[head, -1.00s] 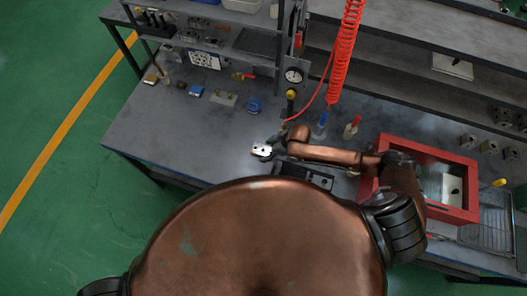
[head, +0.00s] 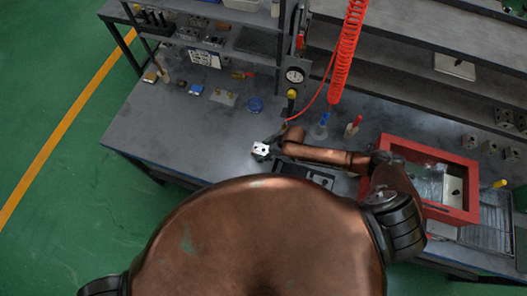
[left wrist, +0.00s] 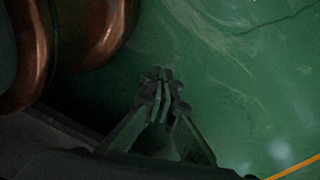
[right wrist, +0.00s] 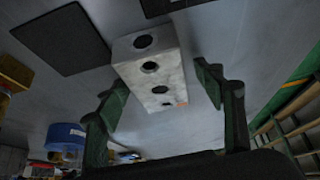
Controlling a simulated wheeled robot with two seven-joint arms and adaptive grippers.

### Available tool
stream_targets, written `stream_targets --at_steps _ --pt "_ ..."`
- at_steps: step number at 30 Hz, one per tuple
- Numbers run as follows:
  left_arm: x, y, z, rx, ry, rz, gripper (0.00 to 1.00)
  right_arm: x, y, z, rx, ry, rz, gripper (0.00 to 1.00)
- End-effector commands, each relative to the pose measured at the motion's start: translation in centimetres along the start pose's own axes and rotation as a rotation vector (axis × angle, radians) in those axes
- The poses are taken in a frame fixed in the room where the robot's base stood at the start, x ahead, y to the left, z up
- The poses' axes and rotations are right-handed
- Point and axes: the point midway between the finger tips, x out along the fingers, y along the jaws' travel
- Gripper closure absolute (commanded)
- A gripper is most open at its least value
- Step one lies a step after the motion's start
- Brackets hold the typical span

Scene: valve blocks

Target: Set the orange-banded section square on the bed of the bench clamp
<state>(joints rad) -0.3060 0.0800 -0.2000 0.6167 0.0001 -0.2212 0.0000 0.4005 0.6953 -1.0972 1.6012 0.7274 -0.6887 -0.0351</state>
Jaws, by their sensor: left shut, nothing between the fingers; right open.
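A pale metal block with several round holes (right wrist: 152,68) lies between the spread fingers of my right gripper (right wrist: 162,86) in the right wrist view. Gaps show beside the block, so the gripper is open around it. A small orange-red spot shows near its close end; I cannot make out a full band. In the head view the block (head: 261,149) is at the tip of my right arm, over the bench's front middle. My left gripper (left wrist: 160,82) is shut and empty above the green floor. I cannot clearly identify the bench clamp.
A dark flat fixture (head: 318,178) lies beside the right arm, partly hidden. A red open-topped frame (head: 455,214) stands at the right. The bench's left front is clear.

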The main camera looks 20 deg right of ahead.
Motion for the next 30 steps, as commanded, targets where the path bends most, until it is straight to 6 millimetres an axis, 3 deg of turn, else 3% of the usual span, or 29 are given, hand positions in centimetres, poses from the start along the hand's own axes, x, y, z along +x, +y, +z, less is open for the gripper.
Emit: stream_targets --at_steps 9,30 --pt "0.0 -0.1 -1.2 0.003 0.016 -0.001 1.00 0.1 0.0 0.0 0.000 0.000 0.000 0.39" --pt "0.1 -0.1 -0.7 0.002 0.009 0.000 1.00 0.1 0.0 0.3 0.001 -0.004 0.000 0.87"
